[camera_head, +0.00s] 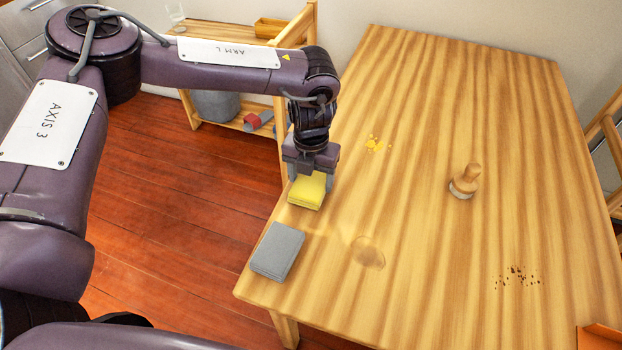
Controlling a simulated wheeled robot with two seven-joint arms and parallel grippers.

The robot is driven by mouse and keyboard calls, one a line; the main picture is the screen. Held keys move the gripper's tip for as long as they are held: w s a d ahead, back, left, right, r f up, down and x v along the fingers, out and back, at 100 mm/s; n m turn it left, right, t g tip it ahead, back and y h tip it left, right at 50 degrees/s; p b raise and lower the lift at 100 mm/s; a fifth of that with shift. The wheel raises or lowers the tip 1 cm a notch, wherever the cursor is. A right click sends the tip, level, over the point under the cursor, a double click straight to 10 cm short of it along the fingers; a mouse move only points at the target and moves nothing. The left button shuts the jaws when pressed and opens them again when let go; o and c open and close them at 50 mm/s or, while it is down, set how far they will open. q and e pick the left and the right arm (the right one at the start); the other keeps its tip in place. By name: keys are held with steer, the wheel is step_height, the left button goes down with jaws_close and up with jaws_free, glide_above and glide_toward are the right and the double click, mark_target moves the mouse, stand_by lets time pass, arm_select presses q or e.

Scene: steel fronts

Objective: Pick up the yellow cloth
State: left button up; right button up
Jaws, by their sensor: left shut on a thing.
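The yellow cloth (306,193) is a small folded pad at the left edge of the wooden table (430,120). My left gripper (311,176) points down over it, with its fingers at the cloth's far part. It is shut on the cloth. The fingers hide part of the cloth, and I cannot tell whether it touches the table. My right gripper is not in view.
A grey folded cloth (277,251) lies nearer on the table's left edge. A wooden-handled brush (465,182) stands right of the middle. An orange tray (600,340) is at bottom right.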

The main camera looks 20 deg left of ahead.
arm_select(q)
step_height(320, 180, up, 14)
step_height(320, 180, up, 5)
steer(key=p, duration=0.1)
glide_above(312, 180)
steer(key=shift+s+a+r, duration=0.1)
steer(key=shift+r, duration=0.1)
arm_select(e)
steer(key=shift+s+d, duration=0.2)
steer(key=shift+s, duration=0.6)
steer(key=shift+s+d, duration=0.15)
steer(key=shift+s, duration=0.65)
